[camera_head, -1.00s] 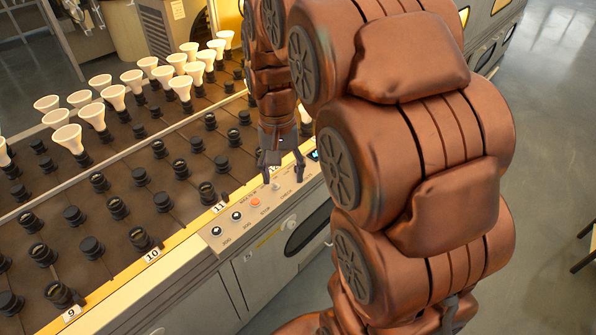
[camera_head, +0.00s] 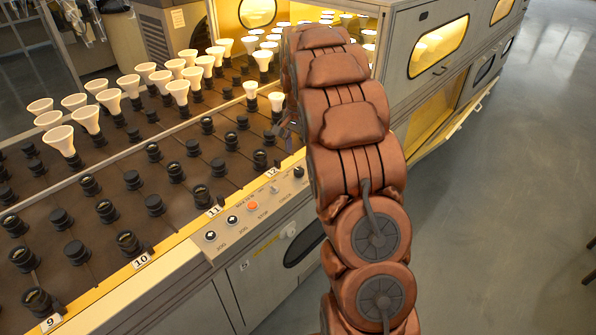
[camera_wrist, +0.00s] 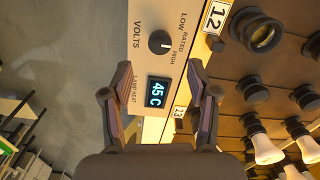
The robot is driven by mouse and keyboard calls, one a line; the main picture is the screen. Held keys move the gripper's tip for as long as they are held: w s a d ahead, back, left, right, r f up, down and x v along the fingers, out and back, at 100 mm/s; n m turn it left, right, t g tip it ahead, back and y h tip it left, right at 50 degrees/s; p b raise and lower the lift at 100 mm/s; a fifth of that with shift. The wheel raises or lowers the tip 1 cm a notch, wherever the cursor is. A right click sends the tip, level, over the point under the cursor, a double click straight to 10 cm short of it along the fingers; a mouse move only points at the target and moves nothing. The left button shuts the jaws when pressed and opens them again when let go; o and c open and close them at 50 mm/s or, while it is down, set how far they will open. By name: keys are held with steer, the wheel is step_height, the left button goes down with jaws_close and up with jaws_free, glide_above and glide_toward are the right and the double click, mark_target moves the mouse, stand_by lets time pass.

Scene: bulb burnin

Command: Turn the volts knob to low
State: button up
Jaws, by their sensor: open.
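The volts knob (camera_wrist: 160,41) is a round black dial on the pale control panel, with a white pointer mark toward its right side. The printed words LOW, RATED and HIGH curve around that side; I cannot tell exactly which one the mark meets. The knob also shows in the head view (camera_head: 298,172), beside my arm. My gripper (camera_wrist: 160,70) is open and empty in the wrist view. Its fingers are spread to either side of the panel, with the knob ahead of and between the tips, not touched. In the head view my arm hides most of the gripper.
A lit display (camera_wrist: 158,92) reading 45 C sits beside the knob. The panel also has an orange stop button (camera_head: 253,206) and a small toggle (camera_head: 274,189). Rows of black sockets (camera_head: 201,193) and white bulbs (camera_head: 86,118) cover the rack. Open floor lies to the right.

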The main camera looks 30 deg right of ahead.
mark_target(299, 171)
steer(key=shift+f, duration=3.8)
jaws_close()
